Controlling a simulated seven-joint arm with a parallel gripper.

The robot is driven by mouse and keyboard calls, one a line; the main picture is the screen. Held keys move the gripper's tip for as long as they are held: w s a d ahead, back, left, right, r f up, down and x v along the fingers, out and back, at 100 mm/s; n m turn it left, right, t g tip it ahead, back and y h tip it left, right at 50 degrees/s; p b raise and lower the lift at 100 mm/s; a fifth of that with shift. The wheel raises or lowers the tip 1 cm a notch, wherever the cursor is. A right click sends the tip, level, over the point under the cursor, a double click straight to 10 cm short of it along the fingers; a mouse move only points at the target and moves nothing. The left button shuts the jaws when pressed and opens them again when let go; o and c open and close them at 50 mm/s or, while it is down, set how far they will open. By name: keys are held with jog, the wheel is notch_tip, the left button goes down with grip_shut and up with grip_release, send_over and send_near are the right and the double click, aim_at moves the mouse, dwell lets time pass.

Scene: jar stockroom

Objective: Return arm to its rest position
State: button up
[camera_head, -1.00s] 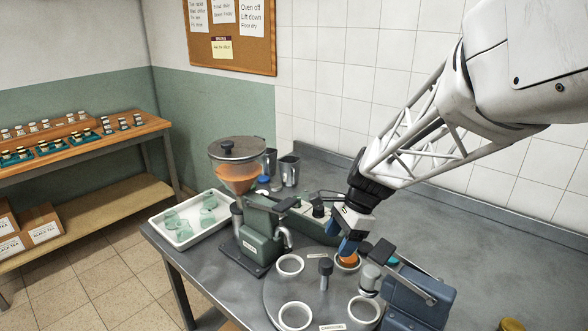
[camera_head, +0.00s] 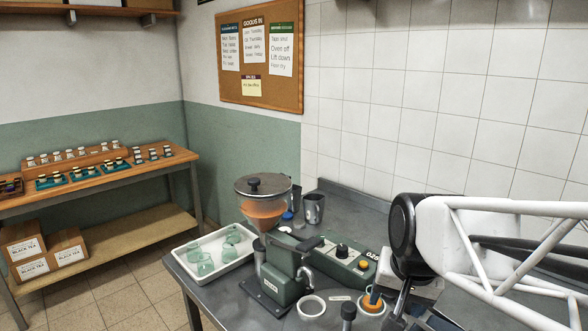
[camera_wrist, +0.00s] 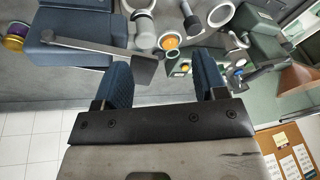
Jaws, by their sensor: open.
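My gripper (camera_wrist: 163,82) is open in the wrist view, its two blue pads far apart with nothing between them. In the head view my arm fills the lower right, and the gripper's fingers cannot be made out there. A ring-shaped place holding orange contents (camera_head: 372,301) is on the worktable below the arm; the orange also shows in the wrist view (camera_wrist: 170,43). My gripper is apart from it.
An empty white ring (camera_head: 312,306) is nearby. A blue lever device (camera_wrist: 70,35) is close to my gripper. The tiled wall (camera_head: 420,100) bounds the back.

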jog(key=s+d+f+n, duration=0.1)
jog(key=s+n, duration=0.2)
jog(key=s, duration=0.5)
jog(key=shift+s+f+n+g+h, duration=0.25)
jog(key=shift+s+n+g+h, duration=0.05)
dwell(2.6)
